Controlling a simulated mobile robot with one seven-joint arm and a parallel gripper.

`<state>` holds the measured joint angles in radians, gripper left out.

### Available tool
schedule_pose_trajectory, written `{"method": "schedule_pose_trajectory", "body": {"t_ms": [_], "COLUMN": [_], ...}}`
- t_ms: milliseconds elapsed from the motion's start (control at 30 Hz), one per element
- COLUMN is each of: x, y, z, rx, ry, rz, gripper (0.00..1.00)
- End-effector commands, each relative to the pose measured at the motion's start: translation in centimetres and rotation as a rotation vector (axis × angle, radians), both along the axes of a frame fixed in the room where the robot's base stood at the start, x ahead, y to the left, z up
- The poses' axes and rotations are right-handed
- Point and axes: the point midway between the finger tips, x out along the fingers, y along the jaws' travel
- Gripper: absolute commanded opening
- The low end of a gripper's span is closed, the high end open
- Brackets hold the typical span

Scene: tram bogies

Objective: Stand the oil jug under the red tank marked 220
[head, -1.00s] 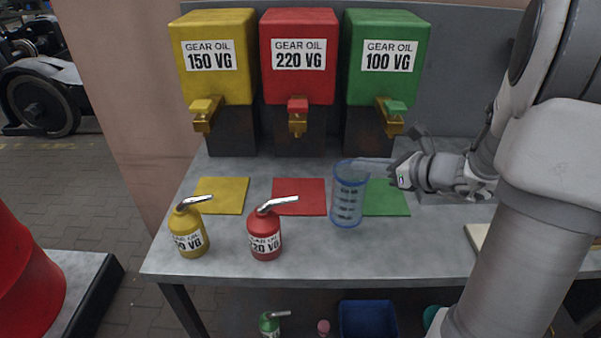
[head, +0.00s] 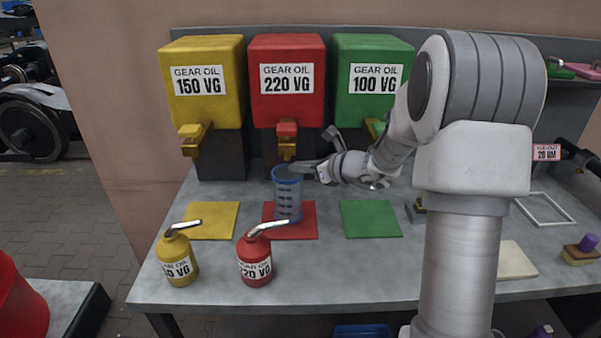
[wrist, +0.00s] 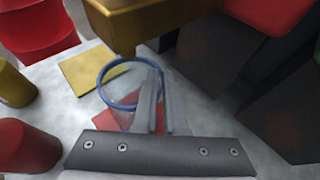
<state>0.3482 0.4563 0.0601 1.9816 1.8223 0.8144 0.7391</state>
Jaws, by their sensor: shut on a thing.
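The oil jug is a clear cylinder with a blue rim and dark level marks (head: 287,197). It is upright over the red mat (head: 305,227), below the brass tap (head: 287,148) of the red tank marked 220 VG (head: 287,95). My gripper (head: 305,170) is shut on the jug near its rim, reaching in from the right. In the wrist view the blue rim (wrist: 103,88) shows beside my fingers (wrist: 158,110), with the red mat below. I cannot tell whether the jug's base touches the mat.
Yellow tank (head: 205,90) and green tank (head: 370,75) flank the red one. A yellow oil can (head: 178,262) and red oil can (head: 254,262) stand in front. Yellow mat (head: 212,221) is left; green mat (head: 371,219) is right and bare. A white frame (head: 545,210) lies far right.

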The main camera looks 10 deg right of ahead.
Motion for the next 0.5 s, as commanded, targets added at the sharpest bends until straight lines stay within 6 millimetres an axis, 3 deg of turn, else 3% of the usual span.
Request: {"method": "schedule_pose_trajectory", "body": {"t_ms": [67,433,500], "x": [0.03,0.01,-0.01], "y": [0.01,-0.01,-0.02], "z": [-1.17,-1.6,-1.49], "rx": [0.003,0.001,0.0], "ry": [-0.001,-0.003,-0.002], "rz": [-0.001,0.0,0.0], "gripper": [0.0,0.0,0.18]}}
